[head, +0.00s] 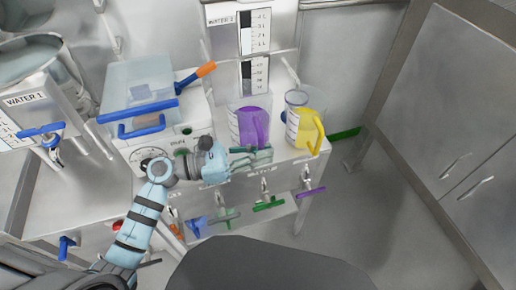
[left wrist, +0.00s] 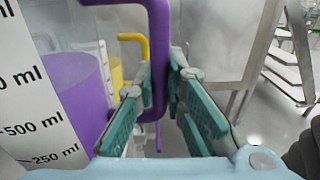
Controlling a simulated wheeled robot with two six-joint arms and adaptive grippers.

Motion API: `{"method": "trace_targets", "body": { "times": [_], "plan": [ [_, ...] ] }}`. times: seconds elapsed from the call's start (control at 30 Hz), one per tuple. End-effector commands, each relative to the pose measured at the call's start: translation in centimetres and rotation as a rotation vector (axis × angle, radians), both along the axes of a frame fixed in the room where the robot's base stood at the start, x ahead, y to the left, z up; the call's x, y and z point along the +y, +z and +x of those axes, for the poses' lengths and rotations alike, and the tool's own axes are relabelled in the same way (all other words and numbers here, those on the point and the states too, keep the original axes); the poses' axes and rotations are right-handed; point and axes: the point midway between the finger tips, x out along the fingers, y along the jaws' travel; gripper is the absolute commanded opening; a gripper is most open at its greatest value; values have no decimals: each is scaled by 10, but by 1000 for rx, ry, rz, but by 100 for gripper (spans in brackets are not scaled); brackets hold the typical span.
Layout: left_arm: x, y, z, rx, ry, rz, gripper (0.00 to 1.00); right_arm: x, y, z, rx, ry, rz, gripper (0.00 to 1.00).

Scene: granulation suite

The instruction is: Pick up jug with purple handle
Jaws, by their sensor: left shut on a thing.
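The jug with the purple handle (head: 251,127) stands on the counter in the head view, with a graduated clear body and purple contents or lining. In the left wrist view its purple handle (left wrist: 158,60) runs down between my left gripper's two teal finger pads, and its marked body (left wrist: 35,95) fills the left side. My left gripper (head: 262,155) is shut on the purple handle. My right gripper is not in view.
A jug with a yellow handle (head: 309,128) stands close to the right of the purple one. A clear bin with blue handles (head: 140,85) and an orange-handled tool (head: 196,76) are to the left. Valves with coloured levers (head: 270,203) line the front below the counter. Open floor lies right.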

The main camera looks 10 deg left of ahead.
Motion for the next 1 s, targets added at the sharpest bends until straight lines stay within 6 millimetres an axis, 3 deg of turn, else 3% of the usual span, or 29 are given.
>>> {"method": "trace_targets", "body": {
  "times": [0.17, 0.5, 0.6, 0.8, 1.0],
  "plan": [
    [-19, 2, -30, -3, 0, -4, 0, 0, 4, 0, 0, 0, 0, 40],
    [-73, 2, -116, -2, 3, -8, 0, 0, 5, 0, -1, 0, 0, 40],
    [-84, 2, -133, -2, 4, -6, 0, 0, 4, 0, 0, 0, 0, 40],
    [-93, 2, -148, -5, 2, -1, 0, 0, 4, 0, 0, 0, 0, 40],
    [-94, 2, -148, -5, 1, -1, 0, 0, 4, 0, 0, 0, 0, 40]
  ]
}}
